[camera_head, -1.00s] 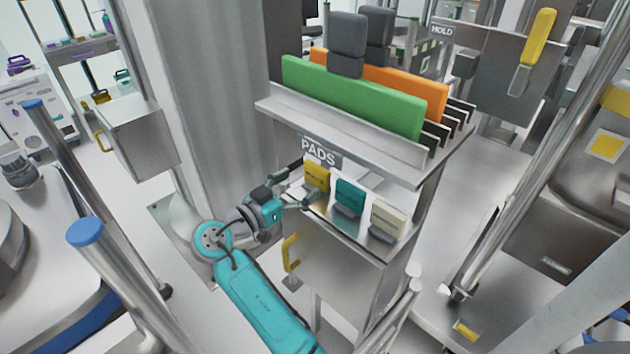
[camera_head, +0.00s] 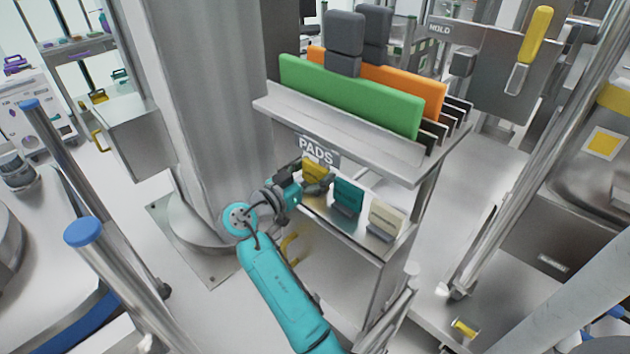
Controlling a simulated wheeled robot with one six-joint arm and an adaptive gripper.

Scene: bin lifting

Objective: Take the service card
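No card marked as a service card can be made out. Under the PADS sign (camera_head: 316,150), a yellow block (camera_head: 315,170), a teal block (camera_head: 348,194) and a cream block (camera_head: 386,216) stand in a row on a metal shelf. A large green panel (camera_head: 350,96) and an orange panel (camera_head: 405,83), each with a grey block on top, stand upright in the slotted rack above. My gripper (camera_head: 313,174) is at the yellow block, its fingers spread on either side and partly covering it. Contact with the block cannot be made out.
The metal rack ledge (camera_head: 340,135) overhangs the shelf. A thick grey column (camera_head: 215,110) stands close to the left of my gripper. A yellow handle (camera_head: 289,247) sits below the shelf, partly behind my arm. Blue-capped posts (camera_head: 84,232) stand at the left.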

